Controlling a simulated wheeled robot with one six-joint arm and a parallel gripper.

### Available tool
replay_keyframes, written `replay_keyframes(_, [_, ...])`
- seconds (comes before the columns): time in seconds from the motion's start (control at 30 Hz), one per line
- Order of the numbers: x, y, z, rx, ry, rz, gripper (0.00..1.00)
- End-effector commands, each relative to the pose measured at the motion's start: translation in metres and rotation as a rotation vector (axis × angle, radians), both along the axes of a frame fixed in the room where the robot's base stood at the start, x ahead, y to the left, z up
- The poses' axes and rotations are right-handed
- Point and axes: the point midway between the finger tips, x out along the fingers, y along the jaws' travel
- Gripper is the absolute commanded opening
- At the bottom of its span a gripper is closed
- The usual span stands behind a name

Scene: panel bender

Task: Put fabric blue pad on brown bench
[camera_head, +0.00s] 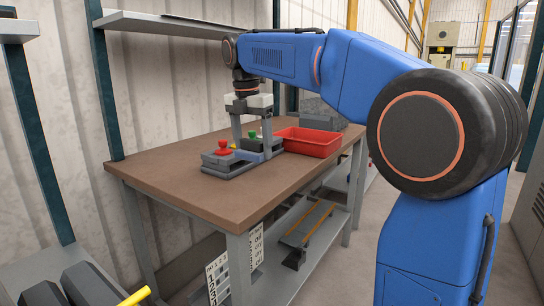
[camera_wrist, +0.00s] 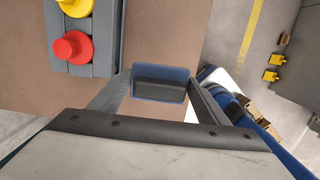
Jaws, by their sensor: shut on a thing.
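My gripper (camera_head: 252,152) points down over the brown bench (camera_head: 150,178), and its fingers are shut on the blue pad. In the wrist view, the pad (camera_wrist: 160,82) sits between the two fingers, with a blue rim and a dark grey face towards the camera. In the head view, a blue patch of the pad (camera_head: 248,156) shows low between the fingers. The pad is close to the bench top, but I cannot tell whether it touches. The bench also fills the upper left of the wrist view (camera_wrist: 165,35).
A grey control box with a red button (camera_head: 222,150) stands left of the fingers, very close. A red tray (camera_head: 312,143) is to the right, with a grey crate (camera_head: 322,113) behind. The bench's front left is clear. A shelf (camera_head: 160,24) hangs above.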

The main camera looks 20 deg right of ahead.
Motion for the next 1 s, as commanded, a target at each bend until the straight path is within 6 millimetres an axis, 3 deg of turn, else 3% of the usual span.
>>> replay_keyframes(0.2, [-0.001,0.000,-0.034,0.000,0.001,0.000,0.49])
replay_keyframes(0.47, [0.000,0.000,-0.051,0.000,0.000,-0.001,0.49])
replay_keyframes(0.7, [0.000,0.000,-0.082,-0.001,0.001,-0.001,0.49])
replay_keyframes(1.0, [0.000,0.000,-0.086,0.000,0.000,-0.001,0.49])
